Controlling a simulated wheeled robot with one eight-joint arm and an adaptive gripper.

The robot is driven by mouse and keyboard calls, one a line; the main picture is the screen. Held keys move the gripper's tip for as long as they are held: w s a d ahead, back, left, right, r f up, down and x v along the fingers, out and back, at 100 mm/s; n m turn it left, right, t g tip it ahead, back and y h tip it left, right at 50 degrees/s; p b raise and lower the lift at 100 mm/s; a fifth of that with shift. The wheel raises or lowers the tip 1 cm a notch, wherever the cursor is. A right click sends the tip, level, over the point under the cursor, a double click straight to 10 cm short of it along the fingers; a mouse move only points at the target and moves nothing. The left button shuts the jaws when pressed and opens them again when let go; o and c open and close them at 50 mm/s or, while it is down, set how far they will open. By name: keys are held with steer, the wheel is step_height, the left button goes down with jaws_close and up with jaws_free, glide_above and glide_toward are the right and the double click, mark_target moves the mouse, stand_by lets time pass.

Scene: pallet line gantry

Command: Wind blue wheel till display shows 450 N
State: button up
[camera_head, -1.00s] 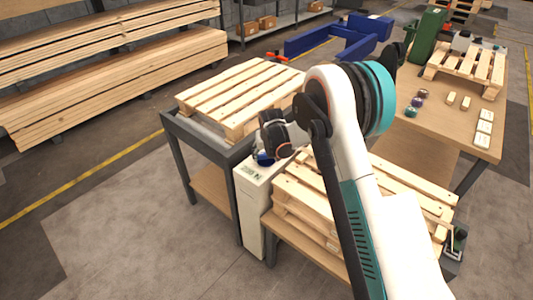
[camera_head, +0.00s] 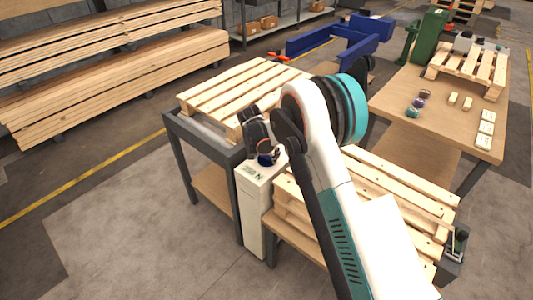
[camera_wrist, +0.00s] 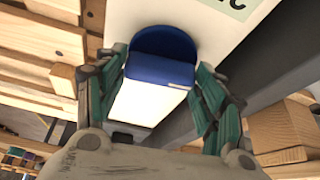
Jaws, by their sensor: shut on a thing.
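The blue wheel (camera_wrist: 163,57) sits on top of a white cabinet (camera_head: 251,212). In the wrist view it is between the two teal-padded fingers of my gripper (camera_wrist: 165,75), which is shut on it. In the head view only a bit of the blue wheel (camera_head: 267,159) shows below my gripper. A small display (camera_head: 255,174) with dark characters is on the cabinet's top, but its reading is too small to make out. In the wrist view only part of some lettering shows at the top edge.
A pallet lies on the table (camera_head: 203,135) left of the cabinet. Stacked pallets (camera_head: 405,195) stand right of it, under my arm. A wooden workbench (camera_head: 400,98) with small coloured items is at the right. The floor in front is clear.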

stand_by(0.4)
steer(key=o, duration=1.1)
steer(key=shift+c, duration=0.2)
steer(key=v, duration=1.2)
steer(key=shift+w+a, duration=0.1)
steer(key=shift+a, duration=0.05)
